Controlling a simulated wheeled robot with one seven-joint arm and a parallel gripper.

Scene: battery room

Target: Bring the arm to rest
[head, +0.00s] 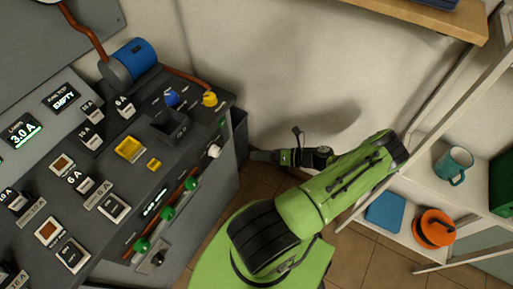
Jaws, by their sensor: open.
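My green arm (320,200) is folded in the middle of the head view, with its elbow toward the right. My gripper (258,155) is at the far end of the arm, small and partly hidden behind my own arm links. It points left toward the right side of the dark control bench (190,225) and looks apart from it. It is open, and I see nothing held in it.
The bench carries a blue cylinder (137,55), a yellow knob (209,99), a blue knob (172,97) and green-handled levers (167,214). At right, shelves hold a teal mug (454,165), a blue box (385,212) and an orange reel (433,229). A wooden shelf (440,18) juts out above.

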